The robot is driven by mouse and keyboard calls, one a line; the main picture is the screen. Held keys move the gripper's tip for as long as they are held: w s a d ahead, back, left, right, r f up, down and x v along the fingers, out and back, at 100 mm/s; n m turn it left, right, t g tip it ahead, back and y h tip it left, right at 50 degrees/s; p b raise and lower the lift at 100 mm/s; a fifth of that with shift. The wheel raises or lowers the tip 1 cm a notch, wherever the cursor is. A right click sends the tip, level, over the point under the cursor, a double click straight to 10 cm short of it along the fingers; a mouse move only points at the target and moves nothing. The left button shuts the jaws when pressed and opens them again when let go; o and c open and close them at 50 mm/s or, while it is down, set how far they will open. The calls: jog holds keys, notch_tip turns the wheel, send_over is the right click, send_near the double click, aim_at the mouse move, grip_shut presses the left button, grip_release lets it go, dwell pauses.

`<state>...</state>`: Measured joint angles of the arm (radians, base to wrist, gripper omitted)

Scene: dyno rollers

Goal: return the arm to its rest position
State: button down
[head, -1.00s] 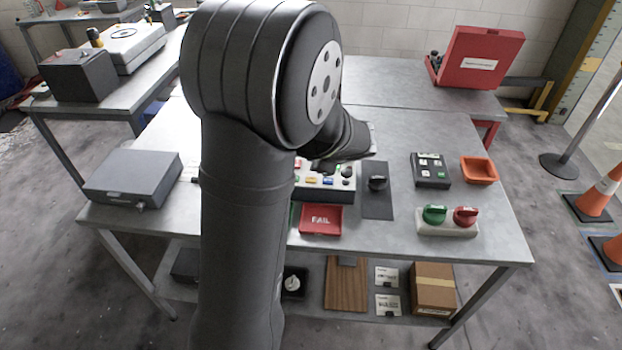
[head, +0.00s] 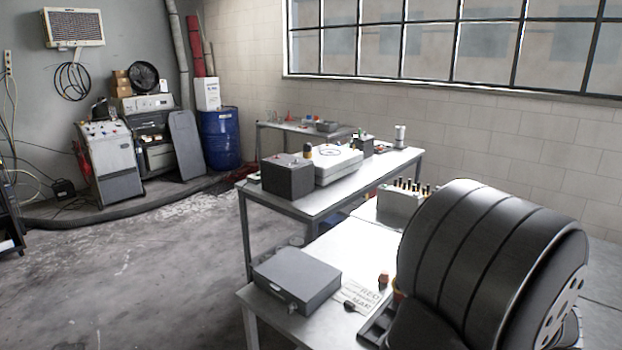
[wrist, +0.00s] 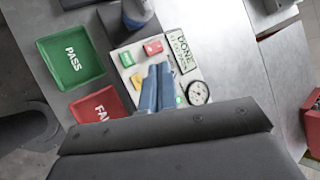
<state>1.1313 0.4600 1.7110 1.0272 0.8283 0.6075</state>
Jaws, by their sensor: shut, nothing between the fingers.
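My gripper (wrist: 158,68) shows in the wrist view as two blue-grey fingers close together, with nothing between them. They are over a light panel (wrist: 128,58) with coloured buttons, a "DONE" label (wrist: 178,50) and a round gauge (wrist: 197,93). I cannot tell the height above it. A green "PASS" tray (wrist: 70,58) and a red "FAIL" tray (wrist: 100,105) lie to the left of the fingers. In the head view a large dark joint of my arm fills the lower right, and the gripper is out of that view.
In the head view a grey box (head: 295,280) and a printed sheet (head: 360,293) are on the near bench, left of my arm. A rack of dark-topped pieces (head: 402,200) stands behind. A second bench holds a black box (head: 287,175) and a white case (head: 338,165). The floor at left is open.

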jog(key=shift+r, duration=0.3)
